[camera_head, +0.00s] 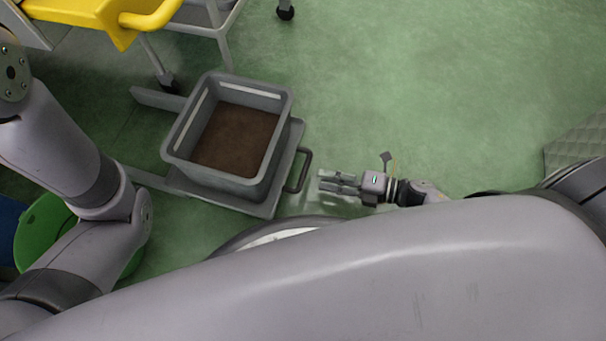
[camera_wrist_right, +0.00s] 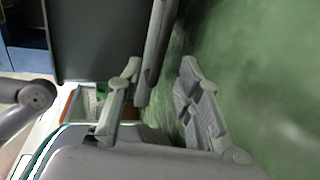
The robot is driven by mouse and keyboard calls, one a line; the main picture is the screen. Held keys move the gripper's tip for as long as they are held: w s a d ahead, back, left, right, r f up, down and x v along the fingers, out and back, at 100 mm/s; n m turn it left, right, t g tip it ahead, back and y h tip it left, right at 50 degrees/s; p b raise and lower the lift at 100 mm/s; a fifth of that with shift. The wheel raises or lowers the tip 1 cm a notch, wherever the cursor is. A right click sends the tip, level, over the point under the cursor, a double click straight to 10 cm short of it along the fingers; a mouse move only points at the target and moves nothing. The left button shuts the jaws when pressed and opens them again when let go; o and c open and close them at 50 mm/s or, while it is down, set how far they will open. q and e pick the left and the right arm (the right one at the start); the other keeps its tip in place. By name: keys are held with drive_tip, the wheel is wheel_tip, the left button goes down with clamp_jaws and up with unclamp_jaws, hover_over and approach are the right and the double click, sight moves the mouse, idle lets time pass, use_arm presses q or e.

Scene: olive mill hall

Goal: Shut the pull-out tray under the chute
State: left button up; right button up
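The pull-out tray (camera_head: 262,208) is a flat grey plate low over the floor, standing out along two rails. A grey crate (camera_head: 175,150) with a brown layer inside sits on it. The tray's dark bar handle (camera_head: 304,172) is on its right edge. My right gripper (camera_head: 338,182) is just right of the handle, fingers pointing left at it. In the right wrist view my gripper (camera_wrist_right: 160,80) has its fingers apart, and the handle bar (camera_wrist_right: 156,45) shows in the gap between them; contact cannot be told. My left gripper is out of view. No chute can be made out for certain.
A yellow part (camera_head: 130,22) on a grey wheeled frame stands at the upper left. A green tub (camera_head: 42,232) is at the left, partly behind my left arm. The green floor right of the tray is clear. A grey textured mat (camera_head: 578,138) lies at the far right.

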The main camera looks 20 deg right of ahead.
sight(303, 173)
drive_tip(key=b+x, duration=0.2)
drive_tip(key=x, duration=0.5)
drive_tip(key=shift+w+a, duration=0.1)
drive_tip(key=shift+w, duration=0.05)
drive_tip(key=shift+c, duration=0.4)
clamp_jaws()
